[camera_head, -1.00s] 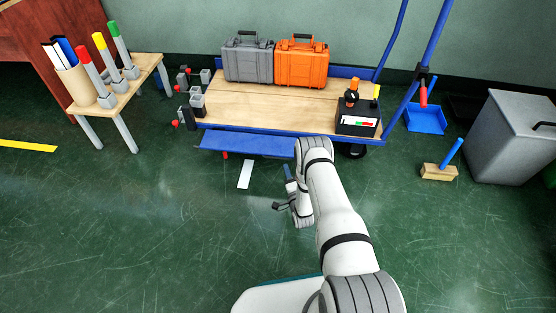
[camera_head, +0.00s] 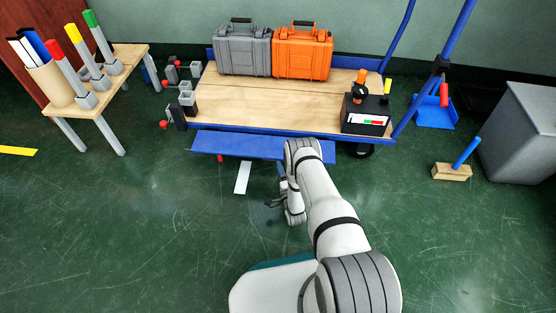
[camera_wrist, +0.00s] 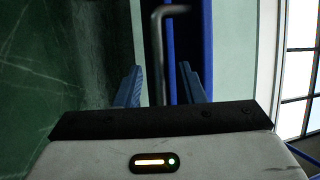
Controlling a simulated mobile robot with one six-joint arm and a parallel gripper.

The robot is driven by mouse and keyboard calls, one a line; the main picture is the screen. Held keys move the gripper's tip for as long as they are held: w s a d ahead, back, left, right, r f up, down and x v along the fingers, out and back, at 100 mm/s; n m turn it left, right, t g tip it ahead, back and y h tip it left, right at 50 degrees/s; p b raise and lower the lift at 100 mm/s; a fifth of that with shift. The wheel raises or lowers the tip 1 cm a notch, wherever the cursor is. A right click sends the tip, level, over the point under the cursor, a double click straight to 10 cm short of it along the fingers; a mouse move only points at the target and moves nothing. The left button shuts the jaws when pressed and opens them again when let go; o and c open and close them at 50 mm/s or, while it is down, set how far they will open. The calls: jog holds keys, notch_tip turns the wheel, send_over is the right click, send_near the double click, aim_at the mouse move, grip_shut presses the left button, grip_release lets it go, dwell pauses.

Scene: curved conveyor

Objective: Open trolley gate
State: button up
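The trolley (camera_head: 250,104) has a wooden deck and a blue frame. Its blue gate panel (camera_head: 235,146) runs along the near side, just below the deck edge. The arm hides part of the panel. In the wrist view a thin bent metal handle (camera_wrist: 158,45) stands beside a blue edge (camera_wrist: 206,50), apparently part of the gate. My gripper (camera_wrist: 160,78) has its two blue fingers apart, with the handle's rod between them. No clear contact shows. In the head view my gripper (camera_head: 283,180) is small and partly hidden by my wrist, just below the panel.
A grey case (camera_head: 242,50), an orange case (camera_head: 302,52) and a black box (camera_head: 367,118) sit on the deck. A side table (camera_head: 110,88) stands left, a grey bin (camera_head: 520,135) right. A brush (camera_head: 452,171) lies on the floor. The near left floor is clear.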

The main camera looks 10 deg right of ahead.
jog(key=shift+d+b+x, duration=0.2)
jog(key=shift+b+x, duration=0.4)
jog(key=shift+x, duration=1.45)
jog(key=shift+c, duration=0.5)
grip_shut()
